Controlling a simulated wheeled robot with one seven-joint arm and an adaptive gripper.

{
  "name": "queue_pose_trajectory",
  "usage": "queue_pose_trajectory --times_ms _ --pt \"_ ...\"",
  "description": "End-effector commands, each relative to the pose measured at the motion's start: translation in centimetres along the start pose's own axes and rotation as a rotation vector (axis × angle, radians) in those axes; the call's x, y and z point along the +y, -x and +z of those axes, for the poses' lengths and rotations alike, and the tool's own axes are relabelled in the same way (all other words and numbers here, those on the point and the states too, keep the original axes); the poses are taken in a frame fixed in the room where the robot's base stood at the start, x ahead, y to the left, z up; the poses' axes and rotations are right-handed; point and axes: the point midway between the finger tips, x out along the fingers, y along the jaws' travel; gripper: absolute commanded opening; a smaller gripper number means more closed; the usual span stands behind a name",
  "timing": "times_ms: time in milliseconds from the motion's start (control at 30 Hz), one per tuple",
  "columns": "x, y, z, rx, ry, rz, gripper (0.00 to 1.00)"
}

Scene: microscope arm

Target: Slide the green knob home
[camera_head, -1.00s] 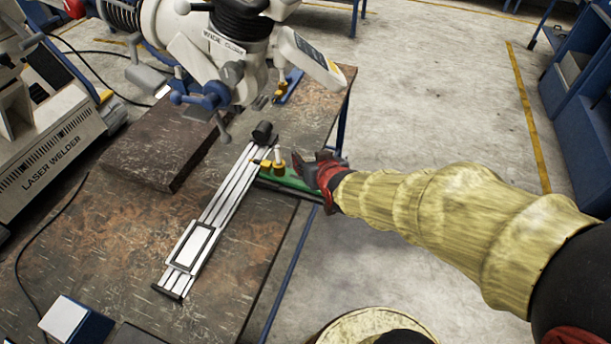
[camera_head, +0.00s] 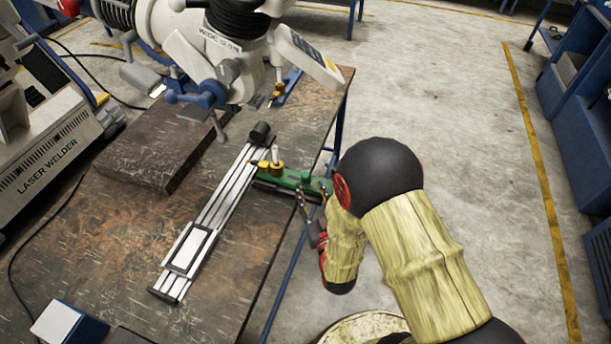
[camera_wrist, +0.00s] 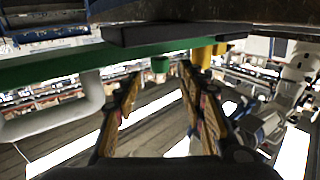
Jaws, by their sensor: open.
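A green bar (camera_head: 286,179) lies across the right edge of the table beside the silver rail and juts past the edge. In the wrist view the bar (camera_wrist: 75,63) crosses the upper part. A small green knob (camera_wrist: 160,64) shows just ahead of my fingertips. In the head view it is too small to pick out surely. My gripper (camera_head: 313,191) is at the bar's outer end and points at it. In the wrist view my gripper (camera_wrist: 160,73) is open, one finger on each side of the knob. I cannot tell whether either finger touches it.
The microscope head (camera_head: 215,60) overhangs the back of the table.

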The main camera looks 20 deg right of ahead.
Motion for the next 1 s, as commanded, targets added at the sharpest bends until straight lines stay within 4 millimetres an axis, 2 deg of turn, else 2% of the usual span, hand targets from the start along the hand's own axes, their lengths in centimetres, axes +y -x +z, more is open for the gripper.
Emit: queue_pose_trajectory --times_ms 200,400,533,800,1000 --pt "0.0 -3.5 0.1 0.002 0.0 0.0 0.4" --pt "0.0 -5.9 0.1 0.0 0.0 0.0 0.4" --pt "0.0 -6.5 0.0 -0.001 0.0 0.0 0.4" --pt "0.0 -6.7 0.0 -0.001 0.0 0.0 0.4" --pt "0.0 -6.7 0.0 -0.001 0.0 0.0 0.29"
